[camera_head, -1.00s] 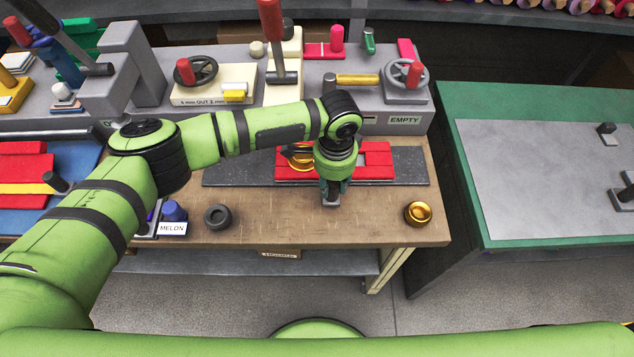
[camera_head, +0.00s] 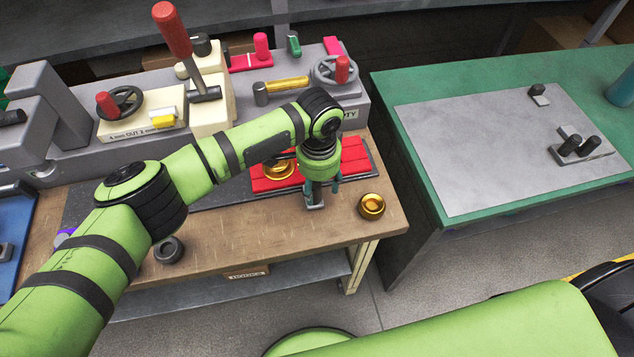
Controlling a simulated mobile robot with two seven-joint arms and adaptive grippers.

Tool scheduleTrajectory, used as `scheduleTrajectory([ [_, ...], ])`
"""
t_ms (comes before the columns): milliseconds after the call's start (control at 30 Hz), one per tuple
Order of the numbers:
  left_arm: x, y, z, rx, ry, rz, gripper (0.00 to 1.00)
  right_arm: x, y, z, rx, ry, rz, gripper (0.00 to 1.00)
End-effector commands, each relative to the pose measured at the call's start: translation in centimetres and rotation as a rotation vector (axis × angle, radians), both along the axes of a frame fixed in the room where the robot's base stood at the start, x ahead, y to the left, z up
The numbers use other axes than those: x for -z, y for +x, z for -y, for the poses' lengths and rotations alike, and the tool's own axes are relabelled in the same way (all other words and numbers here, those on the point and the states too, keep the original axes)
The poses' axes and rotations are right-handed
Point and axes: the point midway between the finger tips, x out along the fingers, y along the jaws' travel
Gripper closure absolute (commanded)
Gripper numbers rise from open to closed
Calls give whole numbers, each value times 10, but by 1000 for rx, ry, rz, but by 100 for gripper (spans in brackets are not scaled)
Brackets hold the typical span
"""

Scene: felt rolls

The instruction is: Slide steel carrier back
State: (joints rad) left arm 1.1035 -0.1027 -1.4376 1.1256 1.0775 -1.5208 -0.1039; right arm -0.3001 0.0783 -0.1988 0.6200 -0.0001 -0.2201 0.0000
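A dark grey flat strip, apparently the steel carrier (camera_head: 221,194), lies along the wooden bench. Red blocks (camera_head: 353,161) sit on it, with a gold ring-shaped piece (camera_head: 280,172) among them. My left gripper (camera_head: 316,196) points down at the front edge of the red blocks. Its teal fingers stand on either side of a small grey upright piece, which may be a handle. Whether they press on it is hard to tell. The gripper and wrist hide part of the blocks. My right gripper is out of view.
A grey machine with a handwheel (camera_head: 334,70) and a red-handled lever (camera_head: 172,30) stands behind the strip. A gold cup (camera_head: 371,206) and a dark ring (camera_head: 169,250) rest near the bench front. A green-edged table (camera_head: 420,166) is at right, beyond a gap.

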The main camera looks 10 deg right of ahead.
Motion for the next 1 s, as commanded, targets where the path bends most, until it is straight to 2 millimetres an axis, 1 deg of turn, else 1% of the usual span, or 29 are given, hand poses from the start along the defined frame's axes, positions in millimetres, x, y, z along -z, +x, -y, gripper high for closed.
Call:
scheduleTrajectory([
  [167, -4, 1, -1, -2, 3, 1, 44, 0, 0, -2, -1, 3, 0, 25],
  [267, -16, 1, -1, -2, 1, 2, 44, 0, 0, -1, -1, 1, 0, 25],
  [600, -87, 1, 2, 0, 1, 3, 44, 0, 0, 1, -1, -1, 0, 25],
  [700, -103, 0, 2, 0, 1, 2, 44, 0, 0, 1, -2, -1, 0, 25],
  [833, -115, 0, 3, 1, 3, 0, 44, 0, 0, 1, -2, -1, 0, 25],
  [1000, -121, 0, 3, 1, 2, 0, 44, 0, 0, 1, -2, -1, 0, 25],
])
